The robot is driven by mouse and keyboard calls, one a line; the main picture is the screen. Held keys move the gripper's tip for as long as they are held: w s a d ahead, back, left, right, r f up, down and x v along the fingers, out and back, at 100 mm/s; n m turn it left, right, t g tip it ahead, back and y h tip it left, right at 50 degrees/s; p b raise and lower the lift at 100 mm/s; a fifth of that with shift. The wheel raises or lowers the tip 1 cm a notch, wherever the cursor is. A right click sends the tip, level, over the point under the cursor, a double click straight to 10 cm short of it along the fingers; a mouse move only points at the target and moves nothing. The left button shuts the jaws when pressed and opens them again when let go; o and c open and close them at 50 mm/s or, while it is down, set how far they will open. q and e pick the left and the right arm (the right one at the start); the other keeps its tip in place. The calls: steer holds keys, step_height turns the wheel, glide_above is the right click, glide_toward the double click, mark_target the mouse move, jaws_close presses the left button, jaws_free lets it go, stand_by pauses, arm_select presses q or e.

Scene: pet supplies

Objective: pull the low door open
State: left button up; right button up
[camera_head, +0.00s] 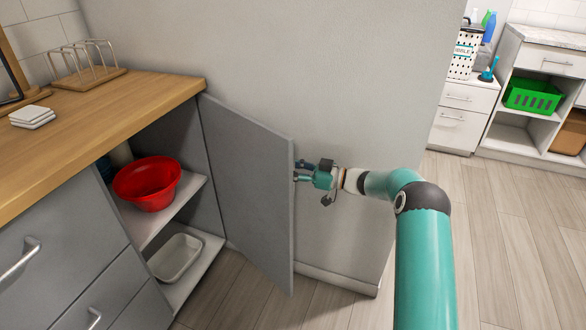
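The low door (245,190) is a flat grey panel on the cabinet under the wooden counter. It stands swung wide open, hinged at the right side of the cabinet opening, with its inner face towards me. My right gripper (303,172) is at the free edge of the door, on its outer side, about halfway up. Its fingertips are small and partly hidden by the door edge, and the door's handle is out of sight, so I cannot tell whether they grip anything. My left gripper is not in view.
The open cabinet holds a red bowl (148,183) on its shelf and a pale tray (175,257) below. Grey drawers (60,262) are at the left. A grey wall (330,80) stands close behind the door. Floor (490,240) is clear at the right.

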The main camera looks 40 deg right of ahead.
steer(key=shift+s+d, duration=0.15)
steer(key=shift+s, duration=0.1)
steer(key=v, duration=1.1)
steer(key=shift+s+d+f, duration=0.1)
steer(key=shift+d, duration=0.1)
